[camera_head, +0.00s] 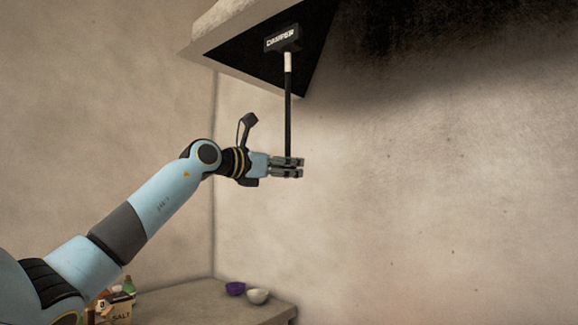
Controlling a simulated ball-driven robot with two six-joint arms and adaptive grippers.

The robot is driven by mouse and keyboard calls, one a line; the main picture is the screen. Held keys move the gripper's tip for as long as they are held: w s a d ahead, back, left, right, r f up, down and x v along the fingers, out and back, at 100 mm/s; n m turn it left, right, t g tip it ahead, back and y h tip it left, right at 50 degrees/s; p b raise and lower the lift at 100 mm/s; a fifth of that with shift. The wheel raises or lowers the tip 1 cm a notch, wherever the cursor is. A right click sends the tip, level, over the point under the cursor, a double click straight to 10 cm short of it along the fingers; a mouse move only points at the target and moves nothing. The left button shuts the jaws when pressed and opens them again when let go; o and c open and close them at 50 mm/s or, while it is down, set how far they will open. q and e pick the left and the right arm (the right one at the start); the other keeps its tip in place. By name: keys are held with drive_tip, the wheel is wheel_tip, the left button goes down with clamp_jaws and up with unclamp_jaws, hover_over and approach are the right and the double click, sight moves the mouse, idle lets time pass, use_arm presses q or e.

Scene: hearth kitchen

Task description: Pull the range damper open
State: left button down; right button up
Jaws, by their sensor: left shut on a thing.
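The damper (289,105) is a dark vertical rod with a white band near its top. It hangs from a black block (283,39) lettered "DAMPER" under the hood. My left gripper (290,167) comes in from the left and is shut on the rod's lower end. The fingers hide that end, so its shape cannot be seen. My right gripper is not in view.
The pale hood (228,35) with a dark underside juts out above my left arm. The space right of the rod is clear before the wall.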

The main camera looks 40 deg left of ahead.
use_arm(q)
drive_tip(key=c, duration=1.3)
unclamp_jaws()
drive_tip(key=shift+f, duration=0.4)
drive_tip(key=o, duration=0.5)
drive_tip(key=shift+s+r, duration=0.15)
drive_tip(key=shift+s, duration=0.05)
drive_tip(key=shift+c, duration=0.2)
drive_tip(key=shift+o, duration=0.2)
drive_tip(key=v, duration=0.7)
drive_tip(key=shift+s, duration=0.2)
drive_tip(key=shift+a, duration=0.1)
